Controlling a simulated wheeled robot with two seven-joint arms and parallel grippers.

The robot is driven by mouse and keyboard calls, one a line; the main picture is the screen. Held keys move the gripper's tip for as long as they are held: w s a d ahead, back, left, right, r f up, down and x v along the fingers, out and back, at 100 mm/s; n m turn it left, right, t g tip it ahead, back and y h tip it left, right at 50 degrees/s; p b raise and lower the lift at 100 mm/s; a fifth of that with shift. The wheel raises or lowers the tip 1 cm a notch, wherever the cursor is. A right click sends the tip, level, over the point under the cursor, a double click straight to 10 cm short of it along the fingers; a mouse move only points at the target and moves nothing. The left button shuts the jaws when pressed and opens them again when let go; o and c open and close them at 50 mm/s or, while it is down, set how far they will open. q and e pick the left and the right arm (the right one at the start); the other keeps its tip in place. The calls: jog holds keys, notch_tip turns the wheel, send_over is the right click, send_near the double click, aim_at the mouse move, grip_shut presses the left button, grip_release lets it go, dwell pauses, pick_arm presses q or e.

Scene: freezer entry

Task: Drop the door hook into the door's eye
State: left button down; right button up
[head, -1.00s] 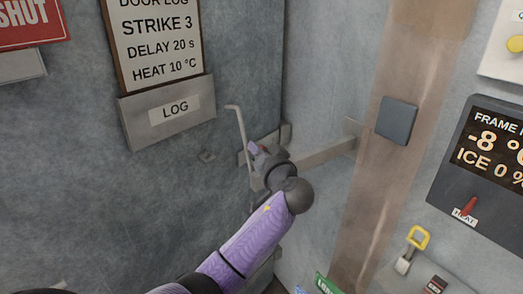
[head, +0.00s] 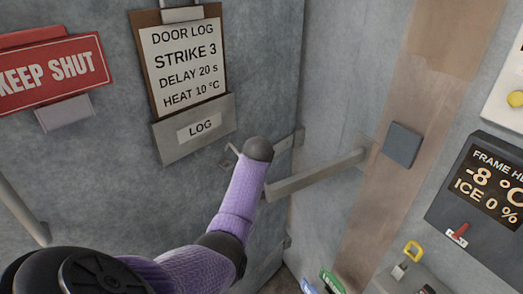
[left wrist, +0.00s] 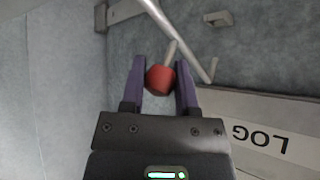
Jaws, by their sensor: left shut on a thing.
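My left gripper (left wrist: 160,82) is shut on the red knob (left wrist: 159,80) of the door hook. The hook's thin pale rod (left wrist: 178,37) slants across the left wrist view, with a short bent tip beside the log box. A small grey fitting, seemingly the door's eye (left wrist: 217,18), sits on the door apart from the tip, on its side away from the log box. In the head view my left forearm and wrist hide the gripper and most of the hook; a short bit of rod (head: 233,149) shows below the log box. My right gripper is not in view.
The grey log box (head: 194,130) is close to the hook tip. A metal bar (head: 315,175) crosses the corner right of my wrist.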

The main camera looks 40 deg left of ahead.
pick_arm(q)
jog(key=shift+a+f+n+h, duration=0.3)
jog(key=shift+a+h, duration=0.25)
jog(key=shift+h, duration=0.25)
jog(key=shift+a+f+h, duration=0.35)
jog(key=shift+f+h, duration=0.1)
jog(key=shift+h, duration=0.25)
jog(key=shift+a+f+n+h, duration=0.25)
jog(key=shift+f+n+h, duration=0.1)
jog(key=shift+h, duration=0.15)
jog(key=shift+s+f, duration=0.1)
jog(key=shift+f, duration=0.05)
jog(key=shift+a+f, duration=0.2)
jog(key=shift+f, duration=0.05)
jog(key=shift+c, duration=1.8)
grip_release()
jog(key=shift+a, duration=0.1)
